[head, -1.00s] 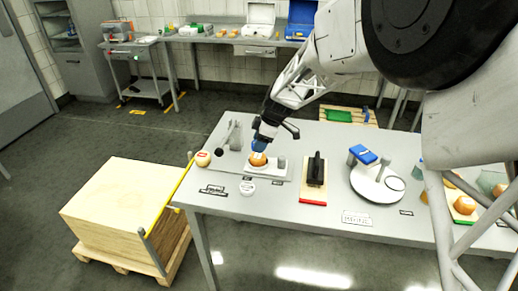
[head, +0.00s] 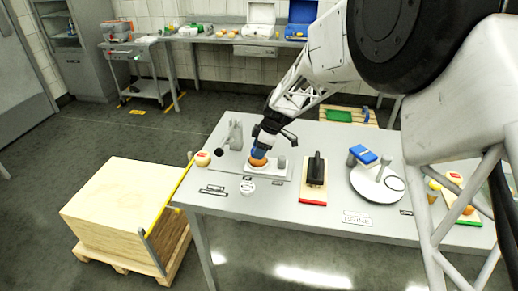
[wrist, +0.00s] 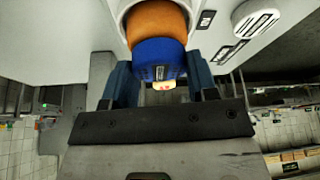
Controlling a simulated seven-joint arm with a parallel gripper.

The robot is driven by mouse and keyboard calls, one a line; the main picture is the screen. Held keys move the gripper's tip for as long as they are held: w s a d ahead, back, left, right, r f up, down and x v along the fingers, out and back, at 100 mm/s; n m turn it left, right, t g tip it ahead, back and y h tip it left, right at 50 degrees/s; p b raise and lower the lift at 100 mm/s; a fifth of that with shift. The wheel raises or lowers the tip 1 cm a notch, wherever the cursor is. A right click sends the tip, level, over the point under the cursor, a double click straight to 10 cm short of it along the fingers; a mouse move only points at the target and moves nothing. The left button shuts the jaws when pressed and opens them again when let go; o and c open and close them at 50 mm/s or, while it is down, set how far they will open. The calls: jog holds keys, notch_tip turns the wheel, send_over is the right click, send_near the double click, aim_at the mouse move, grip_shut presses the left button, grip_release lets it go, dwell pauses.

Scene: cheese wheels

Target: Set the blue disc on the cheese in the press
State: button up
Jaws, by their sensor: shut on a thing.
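My gripper (head: 259,150) is over the press (head: 280,174) on the table, its fingers pointing down. It is shut on the blue disc (wrist: 158,58), which sits between the two fingers in the wrist view. The orange cheese (head: 257,162) is in the press, directly under the disc. In the wrist view the cheese (wrist: 157,22) shows inside a white round rim, right up against the disc's edge. I cannot tell whether the disc touches the cheese or hangs just above it. The cheese's top is mostly hidden.
A grey upright part (head: 235,135) with a dark-knobbed lever stands left of my gripper. A small cheese (head: 203,158) is at the table's left edge. A white round piece (head: 248,188) lies in front. A red-edged board (head: 314,180) and a white turntable (head: 376,187) stand to the right.

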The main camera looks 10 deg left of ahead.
jog(key=shift+f, duration=0.15)
jog(key=o, duration=1)
jog(key=shift+r, duration=0.2)
jog(key=v, duration=1.2)
